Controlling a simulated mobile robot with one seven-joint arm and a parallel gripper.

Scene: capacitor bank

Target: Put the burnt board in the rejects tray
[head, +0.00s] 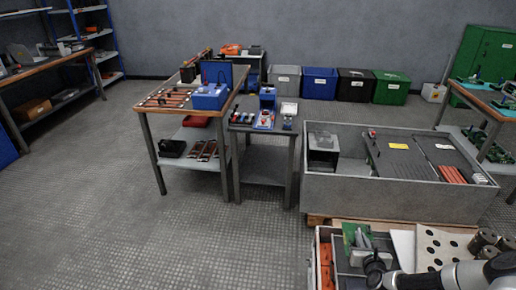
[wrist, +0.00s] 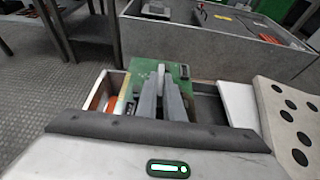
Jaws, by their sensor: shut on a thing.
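A green board (head: 350,235) stands in the grey bin at the front right of the head view. In the wrist view, the green board (wrist: 140,72) rises behind and beside my fingers. My gripper (head: 362,245) is shut on it, pointing away from me in the wrist view (wrist: 161,76). Dark spots and a small brownish patch show on the board, but I cannot tell clearly whether these are burns. My fingers hide its middle, and its lower edge is hidden in the bin. I cannot tell which container is the rejects tray.
The front bin (head: 318,245) has an orange item (head: 326,265) at its left. A white sheet with dark holes (head: 440,247) lies to the right, near metal cylinders (head: 483,240). A large grey crate (head: 400,200) stands behind. Open floor (head: 220,245) lies to the left.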

